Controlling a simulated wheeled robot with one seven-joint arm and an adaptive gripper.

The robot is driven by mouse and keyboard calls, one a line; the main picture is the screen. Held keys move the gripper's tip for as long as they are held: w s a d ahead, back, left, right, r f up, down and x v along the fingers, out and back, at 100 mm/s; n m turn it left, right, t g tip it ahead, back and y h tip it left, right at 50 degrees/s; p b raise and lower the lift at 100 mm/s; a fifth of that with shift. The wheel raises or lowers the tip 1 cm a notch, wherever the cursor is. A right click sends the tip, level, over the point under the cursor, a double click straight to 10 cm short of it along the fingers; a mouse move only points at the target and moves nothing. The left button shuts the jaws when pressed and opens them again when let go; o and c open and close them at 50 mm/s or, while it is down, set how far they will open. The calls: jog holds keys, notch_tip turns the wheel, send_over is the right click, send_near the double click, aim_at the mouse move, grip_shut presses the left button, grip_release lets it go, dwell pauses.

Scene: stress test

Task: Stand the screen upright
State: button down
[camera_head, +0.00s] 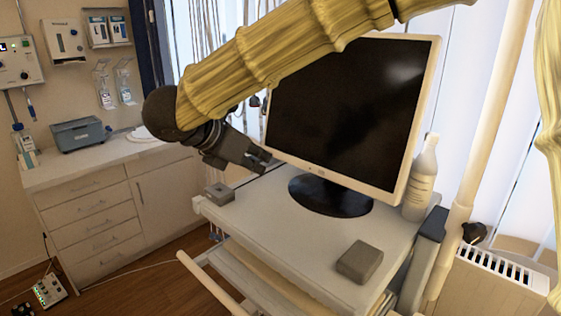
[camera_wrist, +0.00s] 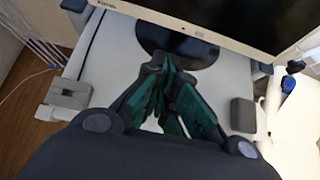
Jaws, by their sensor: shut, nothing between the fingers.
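The screen (camera_head: 345,115) is a monitor with a dark panel and a pale frame. It stands on its round black base (camera_head: 330,195) on the white cart, its panel looking near upright with a slight lean. The upper left of its panel is hidden behind my arm. In the wrist view its lower frame (camera_wrist: 215,22) and black base (camera_wrist: 205,52) show at the top. My gripper (camera_head: 266,163) is shut and empty, at the left of the screen's lower edge. In the wrist view my gripper (camera_wrist: 172,62) points at the base; whether it touches is unclear.
The cart top (camera_head: 290,235) holds a grey block (camera_head: 360,262), a smaller grey box (camera_head: 219,194) and a white bottle (camera_head: 421,180) close to the screen's right. A pale pole (camera_head: 475,150) stands at right. A cabinet (camera_head: 100,210) stands at left. The cart's front middle is clear.

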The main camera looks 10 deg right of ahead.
jog(key=shift+w+d+r+p+x, duration=0.2)
jog(key=shift+p+x, duration=0.7)
jog(key=shift+x, duration=1.15)
jog(key=shift+w+d+r+p+x, duration=0.1)
jog(key=shift+r+p+x, duration=0.15)
jog(key=shift+p+x, duration=1.25)
jog(key=shift+w+d+r+p+x, duration=0.1)
jog(key=shift+r+p+x, duration=0.15)
jog(key=shift+x, duration=2.4)
jog(key=shift+f, duration=0.1)
jog(key=shift+w+d+f+b, duration=0.15)
jog(key=shift+d+f+b, duration=0.15)
jog(key=shift+b, duration=0.75)
jog(key=w+d+t+h+b, duration=0.1)
jog(key=b, duration=0.2)
jog(key=shift+f, duration=0.4)
jog(key=b, duration=0.1)
jog(key=d+b, duration=0.1)
jog(key=shift+w+f+h+b, duration=0.2)
jog(key=shift+w+h+b, duration=0.1)
jog(key=shift+h+b, duration=0.1)
jog(key=shift+w+d+t+b, duration=0.2)
jog(key=shift+t+b, duration=0.1)
jog(key=shift+b, duration=0.25)
jog(key=shift+r, duration=0.1)
